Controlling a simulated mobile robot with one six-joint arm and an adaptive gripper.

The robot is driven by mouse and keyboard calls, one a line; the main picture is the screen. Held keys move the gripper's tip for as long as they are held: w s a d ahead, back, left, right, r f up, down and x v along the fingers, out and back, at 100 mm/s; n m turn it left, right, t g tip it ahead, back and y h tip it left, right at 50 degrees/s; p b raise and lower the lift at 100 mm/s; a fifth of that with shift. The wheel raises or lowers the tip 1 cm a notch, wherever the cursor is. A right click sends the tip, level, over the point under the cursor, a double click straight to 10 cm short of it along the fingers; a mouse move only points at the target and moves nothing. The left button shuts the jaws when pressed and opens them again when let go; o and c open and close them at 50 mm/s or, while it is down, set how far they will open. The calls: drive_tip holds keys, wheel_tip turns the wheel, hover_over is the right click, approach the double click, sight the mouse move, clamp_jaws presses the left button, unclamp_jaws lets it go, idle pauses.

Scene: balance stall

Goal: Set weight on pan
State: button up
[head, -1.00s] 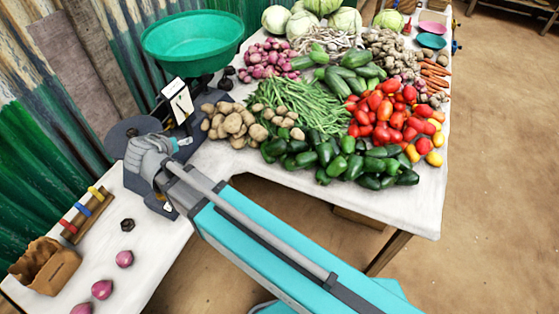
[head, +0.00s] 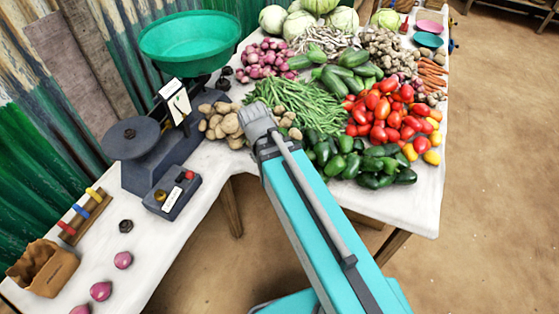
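The balance (head: 175,150) stands at the table's left, with a green bowl pan (head: 190,45) at the back and a flat dark round pan (head: 128,146) nearer. A small dark weight (head: 130,133) rests on the flat pan. Another dark weight (head: 126,226) stands on the white table in front of the balance. The grey end of my arm, at my gripper (head: 258,122), is over the potatoes and beans, right of the balance and clear of both pans. The fingers are hidden, and I cannot see anything held.
A dark box with buttons (head: 172,196) sits by the table's front edge. A rack with coloured pieces (head: 80,215), a paper bag (head: 42,268) and several onions (head: 123,260) lie at the lower left. Vegetable heaps fill the right part of the table.

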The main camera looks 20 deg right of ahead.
drive_tip(key=shift+n+g+y, duration=0.4)
drive_tip(key=shift+g+y, duration=0.1)
drive_tip(key=shift+y, duration=0.4)
drive_tip(key=s+d, duration=0.1)
drive_tip(key=d, duration=0.1)
drive_tip(key=s+d, duration=0.1)
drive_tip(key=s, duration=0.1)
drive_tip(key=shift+d+f, duration=0.15)
drive_tip(key=shift+d, duration=0.2)
